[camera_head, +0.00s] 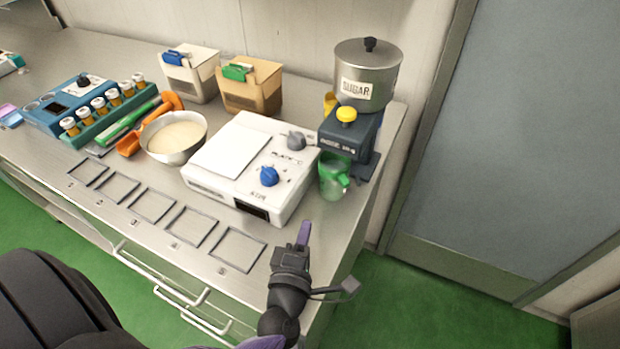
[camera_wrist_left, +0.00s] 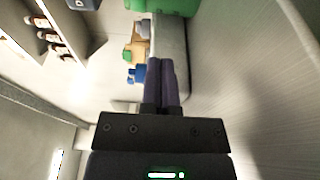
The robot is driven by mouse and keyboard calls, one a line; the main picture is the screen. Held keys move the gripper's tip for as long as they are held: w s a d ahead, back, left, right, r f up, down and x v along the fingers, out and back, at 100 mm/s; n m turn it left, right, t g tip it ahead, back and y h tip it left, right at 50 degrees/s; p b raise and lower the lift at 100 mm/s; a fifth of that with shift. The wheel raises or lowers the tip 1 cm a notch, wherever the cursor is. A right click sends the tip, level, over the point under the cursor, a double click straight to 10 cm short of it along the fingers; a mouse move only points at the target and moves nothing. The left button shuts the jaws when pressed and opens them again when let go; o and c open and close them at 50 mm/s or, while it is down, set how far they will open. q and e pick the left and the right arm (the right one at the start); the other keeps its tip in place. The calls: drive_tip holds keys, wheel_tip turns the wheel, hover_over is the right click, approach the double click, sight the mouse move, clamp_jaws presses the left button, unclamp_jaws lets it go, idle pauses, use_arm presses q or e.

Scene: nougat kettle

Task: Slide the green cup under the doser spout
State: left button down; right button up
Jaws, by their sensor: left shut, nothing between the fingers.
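My right gripper is not in view.
A white hotplate (camera_head: 226,152) with blue and grey knobs stands left of the cup. A bowl (camera_head: 174,139) and vial rack (camera_head: 112,112) are farther left. Square frames (camera_head: 237,249) line the bench front. Bench space near my gripper is clear, bounded by the right edge.

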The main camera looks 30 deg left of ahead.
sight(320, 179)
use_arm(q)
drive_tip(key=b+x, duration=0.1)
drive_tip(key=x, duration=0.7)
drive_tip(key=shift+w, duration=0.3)
drive_tip(key=shift+w+a, duration=0.1)
drive_tip(key=shift+w, duration=0.3)
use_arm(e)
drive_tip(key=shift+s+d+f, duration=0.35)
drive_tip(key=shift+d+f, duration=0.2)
